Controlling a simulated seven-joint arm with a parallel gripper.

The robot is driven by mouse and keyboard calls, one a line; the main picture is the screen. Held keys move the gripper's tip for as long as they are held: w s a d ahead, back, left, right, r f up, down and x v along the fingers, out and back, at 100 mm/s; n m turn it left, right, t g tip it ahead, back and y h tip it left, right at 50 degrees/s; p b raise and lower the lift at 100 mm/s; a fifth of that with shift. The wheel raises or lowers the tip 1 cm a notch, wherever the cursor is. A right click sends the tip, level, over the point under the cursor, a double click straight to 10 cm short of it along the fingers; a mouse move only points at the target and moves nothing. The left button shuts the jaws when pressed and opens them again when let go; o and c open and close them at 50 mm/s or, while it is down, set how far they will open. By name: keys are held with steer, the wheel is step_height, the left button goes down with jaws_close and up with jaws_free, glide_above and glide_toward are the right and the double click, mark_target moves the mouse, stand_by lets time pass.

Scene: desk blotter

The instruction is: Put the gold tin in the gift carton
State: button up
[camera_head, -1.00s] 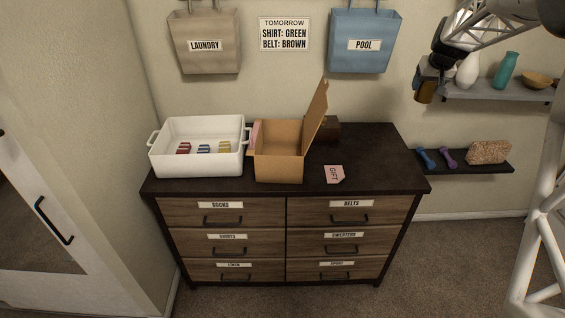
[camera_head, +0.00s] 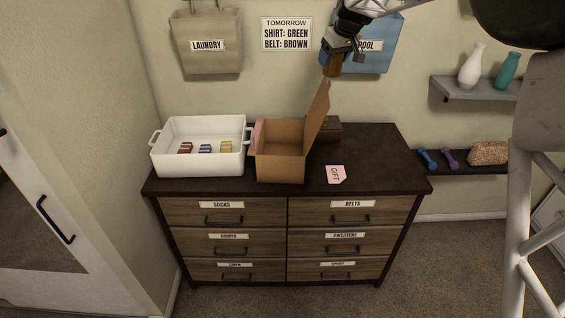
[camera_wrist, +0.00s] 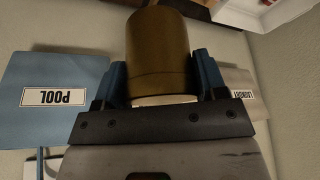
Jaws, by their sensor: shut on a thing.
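My gripper (camera_head: 338,58) is shut on the gold tin (camera_head: 332,67), a dull gold cylinder. It is held in the air in front of the blue POOL bag, above and a little right of the gift carton. In the wrist view the gold tin (camera_wrist: 159,45) sits between the blue fingers of my gripper (camera_wrist: 160,78). The gift carton (camera_head: 280,165) is an open brown box on the dresser, with its lid (camera_head: 318,118) standing up and tilted along its right side.
A white tray (camera_head: 198,163) with small coloured items stands left of the carton. A GIFT tag (camera_head: 335,174) lies to its right, and a brown box (camera_head: 327,129) stands behind the lid. The dresser top (camera_head: 385,160) is clear at right. A LAUNDRY bag (camera_head: 206,45) hangs on the wall.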

steer(key=w+a+f+n, duration=0.15)
steer(key=a+f, duration=0.25)
steer(key=a, duration=0.6)
steer(key=w+a+f, duration=0.1)
steer(key=a+f, duration=0.1)
steer(key=f, duration=0.9)
steer(key=w+a+f+m, duration=0.1)
steer(key=w+a+f, duration=0.1)
steer(key=f, duration=0.9)
steer(key=shift+w+a, duration=0.15)
steer(key=shift+a, duration=0.4)
steer(key=shift+f+m, duration=0.2)
steer(key=shift+m, duration=0.05)
glide_toward(280, 152)
steer(key=shift+w+a+r, duration=0.25)
steer(key=shift+w+a, duration=0.05)
steer(key=shift+a, duration=0.1)
steer(key=shift+f, duration=1.9)
